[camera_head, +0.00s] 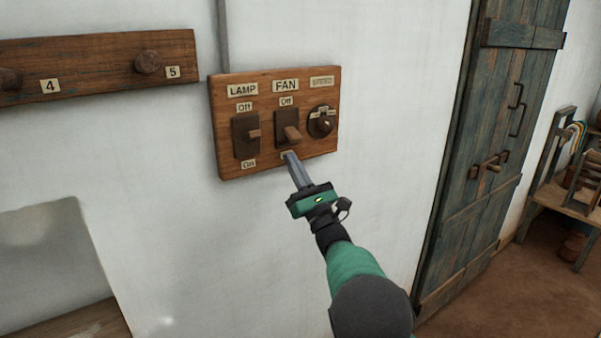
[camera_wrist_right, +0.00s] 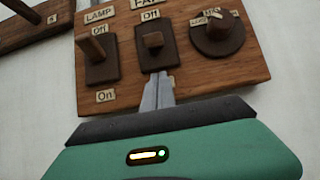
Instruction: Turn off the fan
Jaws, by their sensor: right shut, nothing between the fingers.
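A wooden switch board (camera_head: 232,168) is fixed to the white wall. Its fan switch (camera_head: 291,134), a brown plate with a wooden lever, is in the middle under the FAN label (camera_head: 285,86), with Off (camera_head: 286,101) above it. The lower label is mostly hidden by my fingers. The fan lever also shows in the right wrist view (camera_wrist_right: 154,40). My right gripper (camera_head: 290,155) is shut and empty, its fingertips just below the fan switch; whether they touch the board I cannot tell. My left gripper is not in view.
The lamp switch (camera_head: 247,136) is left of the fan switch and a round speed knob (camera_head: 322,122) is right of it. A peg rail (camera_head: 100,68) is at upper left. A dark wooden door (camera_head: 480,150) and a wooden bench (camera_head: 565,200) stand at right.

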